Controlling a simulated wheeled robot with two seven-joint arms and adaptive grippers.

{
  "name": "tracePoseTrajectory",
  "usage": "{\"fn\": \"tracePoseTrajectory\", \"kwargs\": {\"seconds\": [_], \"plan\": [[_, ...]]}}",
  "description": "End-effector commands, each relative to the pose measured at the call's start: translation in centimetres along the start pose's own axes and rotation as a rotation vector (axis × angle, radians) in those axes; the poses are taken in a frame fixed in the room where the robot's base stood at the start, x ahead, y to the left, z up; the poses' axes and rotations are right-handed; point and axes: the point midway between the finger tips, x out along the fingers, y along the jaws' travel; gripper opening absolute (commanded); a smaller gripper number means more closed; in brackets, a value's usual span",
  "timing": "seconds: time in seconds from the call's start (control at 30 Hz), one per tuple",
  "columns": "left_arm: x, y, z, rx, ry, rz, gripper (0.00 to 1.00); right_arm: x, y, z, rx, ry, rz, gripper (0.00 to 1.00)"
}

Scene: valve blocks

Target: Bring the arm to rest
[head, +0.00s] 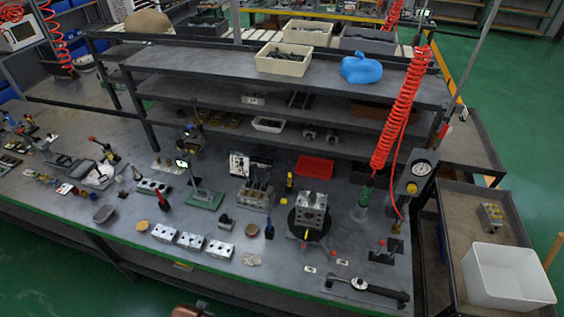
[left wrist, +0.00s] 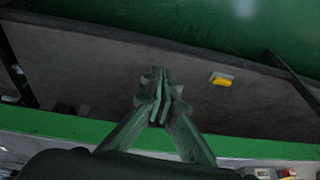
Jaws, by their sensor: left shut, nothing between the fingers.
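My left gripper (left wrist: 160,92) shows in the left wrist view, its two dark fingers closed together with nothing between them. It is seen against the grey lower shelf (left wrist: 85,65) under the bench, past the green front edge (left wrist: 60,122). Its exact height over that edge is hard to tell. In the head view I make out neither gripper.
The workbench (head: 120,235) holds several valve blocks (head: 191,240), a block on a round black fixture (head: 311,212) and a torque wrench (head: 365,289). A red coiled hose (head: 400,105) hangs at right. A side cart carries a white bin (head: 507,277). A small yellow item (left wrist: 221,79) lies on the lower shelf.

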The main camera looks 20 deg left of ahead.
Motion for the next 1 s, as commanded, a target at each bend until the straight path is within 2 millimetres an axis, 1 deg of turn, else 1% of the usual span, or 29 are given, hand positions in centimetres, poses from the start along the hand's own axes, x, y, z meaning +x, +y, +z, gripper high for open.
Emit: {"fn": "tracePoseTrajectory", "kwargs": {"seconds": [0.03, 0.07, 0.17, 0.2, 0.27, 0.3, 0.37, 0.4, 0.47, 0.5, 0.57, 0.6, 0.67, 0.7, 0.77, 0.8, 0.9, 1.0], "plan": [[2.0, 0.3, 0.6, 0.003, -0.01, 0.004, 0.0, 0.3, 0.0, 0.1, 0.0, -0.001, 0.0, 0.0], [3.1, 0.4, 0.8, 0.004, -0.014, 0.005, 0.0, 0.4, 0.0, 0.1, 0.0, -0.001, 0.0, 0.0], [7.4, 0.9, 2.3, 0.01, -0.032, 0.012, 0.0, 0.9, 0.0, 0.2, 0.0, -0.002, 0.0, 0.0], [9.4, 1.2, 3.1, 0.014, -0.04, 0.015, 0.0, 1.1, 0.0, 0.2, 0.0, -0.002, 0.0, 0.0], [12.7, 1.7, 4.7, 0.019, -0.053, 0.02, 0.0, 1.5, -0.1, 0.3, 0.0, -0.003, 0.0, 0.0], [14.9, 2.0, 5.9, 0.023, -0.062, 0.023, 0.0, 1.8, -0.1, 0.3, 0.0, -0.003, 0.0, 0.0], [18.0, 2.4, 7.8, 0.029, -0.074, 0.028, 0.0, 2.1, -0.1, 0.4, 0.0, -0.004, 0.0, 0.0], [20.0, 2.7, 9.3, 0.033, -0.083, 0.031, 0.0, 2.4, -0.1, 0.5, 0.0, -0.004, -0.001, 0.0], [22.8, 3.1, 11.6, 0.04, -0.096, 0.035, 0.0, 2.8, -0.1, 0.5, 0.0, -0.005, -0.001, 0.0], [24.4, 3.4, 13.2, 0.044, -0.105, 0.038, 0.0, 3.0, -0.1, 0.6, 0.0, -0.005, -0.001, 0.0], [26.8, 3.8, 15.8, 0.051, -0.118, 0.043, 0.0, 3.4, -0.2, 0.7, 0.0, -0.006, -0.001, 0.0], [28.2, 4.0, 17.6, 0.056, -0.128, 0.046, 0.0, 3.6, -0.2, 0.7, 0.0, -0.007, -0.001, 0.0], [30.1, 4.3, 20.4, 0.063, -0.14, 0.049, 0.0, 4.0, -0.2, 0.8, 0.0, -0.008, -0.001, 0.0], [31.2, 4.5, 22.2, 0.067, -0.149, 0.052, 0.0, 4.2, -0.2, 0.9, 0.0, -0.008, -0.001, 0.0], [32.5, 4.7, 25.0, 0.074, -0.161, 0.055, 0.0, 4.5, -0.2, 0.9, 0.0, -0.009, -0.001, 0.0], [33.2, 4.7, 26.7, 0.078, -0.169, 0.057, 0.0, 4.7, -0.2, 1.0, 0.0, -0.009, -0.001, 0.0], [34.3, 4.8, 30.2, 0.087, -0.183, 0.06, 0.0, 5.1, -0.3, 1.1, 0.0, -0.01, -0.002, 0.0], [34.8, 4.8, 32.6, 0.094, -0.191, 0.063, 0.0, 5.3, -0.3, 1.1, 0.0, -0.011, -0.002, 0.0]]}}
